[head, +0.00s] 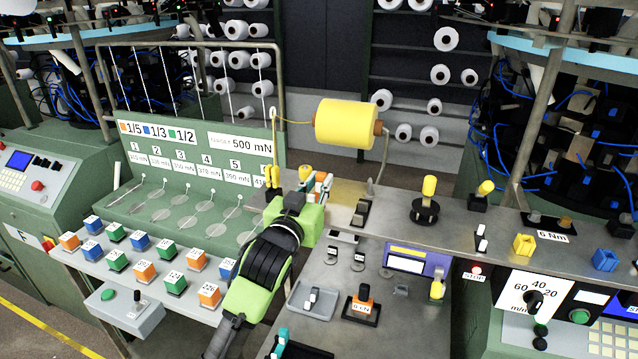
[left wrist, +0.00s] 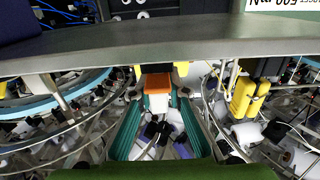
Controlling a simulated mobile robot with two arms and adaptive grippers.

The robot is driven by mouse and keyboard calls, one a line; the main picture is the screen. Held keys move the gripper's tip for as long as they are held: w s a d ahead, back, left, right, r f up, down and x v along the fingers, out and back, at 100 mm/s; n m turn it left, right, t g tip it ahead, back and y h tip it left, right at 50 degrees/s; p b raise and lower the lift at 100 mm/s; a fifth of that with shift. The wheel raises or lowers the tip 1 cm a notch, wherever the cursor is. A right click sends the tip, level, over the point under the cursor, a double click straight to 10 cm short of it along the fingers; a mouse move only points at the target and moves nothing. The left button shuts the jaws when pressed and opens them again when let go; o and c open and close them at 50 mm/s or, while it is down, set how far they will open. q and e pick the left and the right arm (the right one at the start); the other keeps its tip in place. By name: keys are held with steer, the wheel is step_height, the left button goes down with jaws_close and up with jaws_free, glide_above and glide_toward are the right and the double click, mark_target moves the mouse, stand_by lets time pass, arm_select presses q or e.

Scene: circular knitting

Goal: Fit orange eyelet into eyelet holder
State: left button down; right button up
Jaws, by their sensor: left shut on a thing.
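My left gripper (head: 318,186) reaches in over the grey machine top, and its teal fingers are shut on a small orange and white piece, which looks like the orange eyelet (head: 323,178). In the left wrist view the orange eyelet (left wrist: 157,83) sits between the teal fingertips, close below the edge of a grey panel (left wrist: 100,58). Small yellow parts (left wrist: 182,68) show right beside and behind it. These may be the eyelet holder, but I cannot tell whether the eyelet touches them.
A slanted panel (head: 145,265) with several coloured blocks lies to the left. Small tools and a grey tray (head: 313,300) lie on the lower deck.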

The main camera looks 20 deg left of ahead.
arm_select(q)
steer(key=c, duration=1.9)
jaws_free()
steer(key=shift+f, duration=0.15)
steer(key=shift+s, duration=0.1)
steer(key=s, duration=1.2)
steer(key=shift+a, duration=0.2)
steer(key=shift+w, duration=0.1)
